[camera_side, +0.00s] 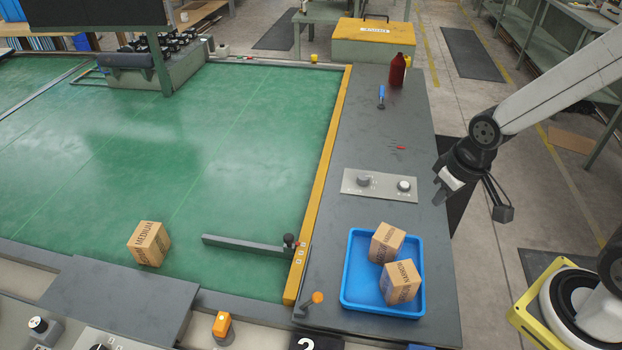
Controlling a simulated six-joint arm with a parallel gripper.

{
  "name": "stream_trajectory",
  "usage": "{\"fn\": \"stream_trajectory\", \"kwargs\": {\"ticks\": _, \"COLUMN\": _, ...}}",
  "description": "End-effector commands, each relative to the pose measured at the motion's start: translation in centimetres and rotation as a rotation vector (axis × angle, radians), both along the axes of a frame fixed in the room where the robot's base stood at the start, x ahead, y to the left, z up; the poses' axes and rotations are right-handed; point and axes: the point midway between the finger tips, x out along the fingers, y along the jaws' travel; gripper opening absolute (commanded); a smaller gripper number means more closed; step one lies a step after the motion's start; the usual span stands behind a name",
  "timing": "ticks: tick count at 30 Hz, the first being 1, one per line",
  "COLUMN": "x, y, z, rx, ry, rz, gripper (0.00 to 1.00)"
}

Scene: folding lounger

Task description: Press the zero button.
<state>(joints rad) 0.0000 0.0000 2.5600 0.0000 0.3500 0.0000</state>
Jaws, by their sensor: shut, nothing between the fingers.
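A light grey control panel (380,186) lies on the dark grey side bench. It carries a grey round knob (364,181) at left and a white round button (404,185) with a dark ring at right. Their labels are too small to read, so I cannot tell for sure which control is the zero button. My gripper (439,198) is shut and empty. It hangs by the bench's right edge, to the right of the panel and apart from it.
A blue tray (348,272) with two cardboard boxes (387,243) stands in front of the panel. A red bottle (397,70) and a blue-handled tool (381,96) are farther back. A green table (250,140) with a yellow rail (325,170) lies left.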

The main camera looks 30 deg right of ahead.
Motion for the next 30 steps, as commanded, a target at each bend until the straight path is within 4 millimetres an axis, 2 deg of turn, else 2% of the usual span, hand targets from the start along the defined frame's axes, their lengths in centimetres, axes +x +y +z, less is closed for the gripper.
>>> {"fn": "stream_trajectory", "kwargs": {"ticks": 25, "x": 0.02, "y": -0.01, "z": 0.0, "rx": 0.0, "ry": 0.0, "rz": 0.0, "gripper": 0.0}}
{"fn": "stream_trajectory", "kwargs": {"ticks": 30, "x": 0.55, "y": -0.31, "z": -0.07, "rx": -0.008, "ry": -0.011, "rz": 0.008, "gripper": 0.0}}
